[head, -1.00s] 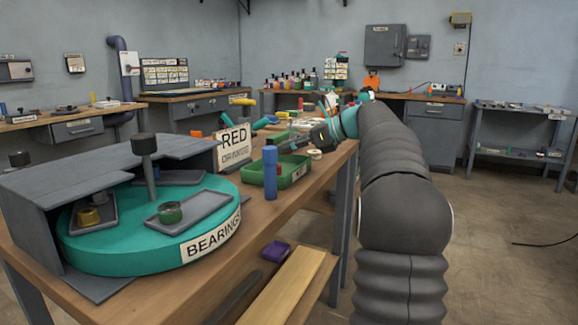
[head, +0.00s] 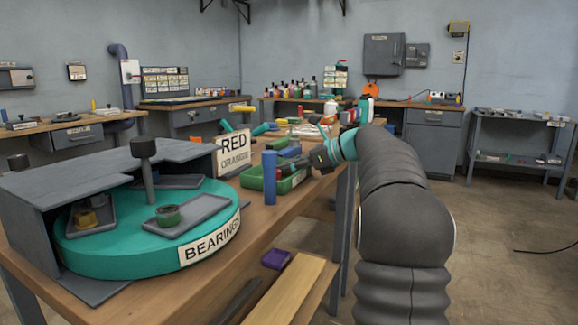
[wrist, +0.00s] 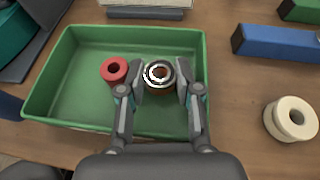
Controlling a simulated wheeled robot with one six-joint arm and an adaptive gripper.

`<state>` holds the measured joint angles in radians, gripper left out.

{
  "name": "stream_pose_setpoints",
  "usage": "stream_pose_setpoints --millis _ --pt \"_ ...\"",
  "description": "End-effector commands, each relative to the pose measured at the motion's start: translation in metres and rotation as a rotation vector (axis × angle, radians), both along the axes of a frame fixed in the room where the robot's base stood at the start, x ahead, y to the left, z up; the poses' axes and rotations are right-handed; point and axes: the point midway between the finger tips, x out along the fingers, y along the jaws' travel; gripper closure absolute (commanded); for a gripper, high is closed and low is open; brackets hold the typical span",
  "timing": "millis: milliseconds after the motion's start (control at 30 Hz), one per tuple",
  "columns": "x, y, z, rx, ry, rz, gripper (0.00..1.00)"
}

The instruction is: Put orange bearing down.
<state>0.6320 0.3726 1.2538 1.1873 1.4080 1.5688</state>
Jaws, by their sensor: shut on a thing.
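The orange bearing (wrist: 158,76), with a silver-and-black ring on top and a brownish-orange side, is between my fingers in the wrist view. My gripper (wrist: 158,88) is shut on it, over the right part of the green tray (wrist: 68,112). In the wrist view a red ring-shaped bearing (wrist: 114,70) lies in the tray, left of the held one and apart from it. In the head view my gripper (head: 290,170) is low at the green tray (head: 252,183). The held bearing cannot be made out there. I cannot tell whether it touches the tray floor.
A cream ring (wrist: 290,119) and a blue block (wrist: 275,43) lie right of the tray. A blue cylinder (head: 269,178) stands before the tray. A RED/ORANGE sign (head: 233,152) stands behind it. The teal BEARINGS turntable (head: 130,252) is at left.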

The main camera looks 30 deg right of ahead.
Motion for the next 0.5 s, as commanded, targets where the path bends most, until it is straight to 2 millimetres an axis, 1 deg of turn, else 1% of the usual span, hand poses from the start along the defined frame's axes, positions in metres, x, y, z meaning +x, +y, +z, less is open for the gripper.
stream_pose_setpoints --millis 33,133,167,200,367,500 --pt "-0.0002 -0.0006 -0.0125 0.001 0.018 0.005 1.00" --pt "-0.0002 -0.0007 -0.0166 0.000 0.022 0.006 1.00" --pt "-0.0001 -0.0007 -0.0174 0.001 0.022 0.006 0.64" --pt "0.0000 -0.0007 -0.0179 0.001 0.023 0.007 0.56" --pt "0.0003 -0.0008 -0.0191 0.002 0.024 0.008 0.56" --pt "0.0005 -0.0008 -0.0123 0.002 0.024 0.008 0.56"
